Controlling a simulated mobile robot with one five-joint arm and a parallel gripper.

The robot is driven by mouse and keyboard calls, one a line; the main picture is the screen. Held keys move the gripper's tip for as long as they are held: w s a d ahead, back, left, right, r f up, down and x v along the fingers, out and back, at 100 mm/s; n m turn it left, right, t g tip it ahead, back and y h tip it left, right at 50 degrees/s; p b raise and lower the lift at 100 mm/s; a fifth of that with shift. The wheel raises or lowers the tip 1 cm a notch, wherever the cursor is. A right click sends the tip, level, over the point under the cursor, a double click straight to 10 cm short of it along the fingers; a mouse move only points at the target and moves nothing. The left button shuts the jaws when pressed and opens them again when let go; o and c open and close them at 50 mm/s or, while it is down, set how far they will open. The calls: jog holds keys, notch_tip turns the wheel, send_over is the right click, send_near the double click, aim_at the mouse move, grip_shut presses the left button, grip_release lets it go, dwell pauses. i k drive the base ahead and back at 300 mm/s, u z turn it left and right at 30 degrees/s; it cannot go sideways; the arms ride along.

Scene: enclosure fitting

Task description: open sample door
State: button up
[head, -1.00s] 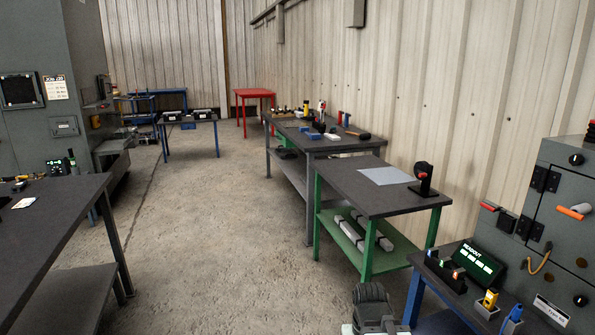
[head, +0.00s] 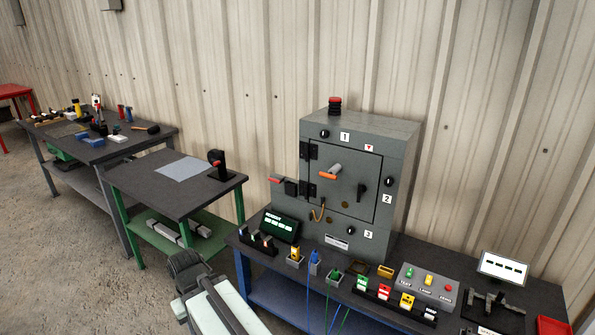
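The grey enclosure (head: 290,207) stands on the blue-legged bench against the wall. Its front carries the sample door (head: 345,200), which looks shut in its frame. Two black hinges (head: 307,151) sit on the door's left edge. An orange-ended handle (head: 328,173) sticks out near the door's middle, and a black handle (head: 361,191) is at its right. Black round knobs stand around the door beside labels 1 (head: 345,137), 2 (head: 387,199) and 3 (head: 368,234). Part of my arm shows at the bottom, left of the bench. My gripper's fingers cannot be made out.
A readout screen (head: 281,226), small coloured holders, a button box (head: 427,286) and a white display (head: 503,268) crowd the bench. A green-legged table (head: 140,184) stands left. Open floor lies at lower left.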

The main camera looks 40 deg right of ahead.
aim_at(351, 166)
jog(key=z, duration=1.25)
jog(key=k, duration=0.4)
jog(key=z, duration=0.3)
jog(key=i, duration=0.45)
jog(key=u, duration=1.85)
jog(key=i, duration=0.45)
jog(key=u, duration=0.15)
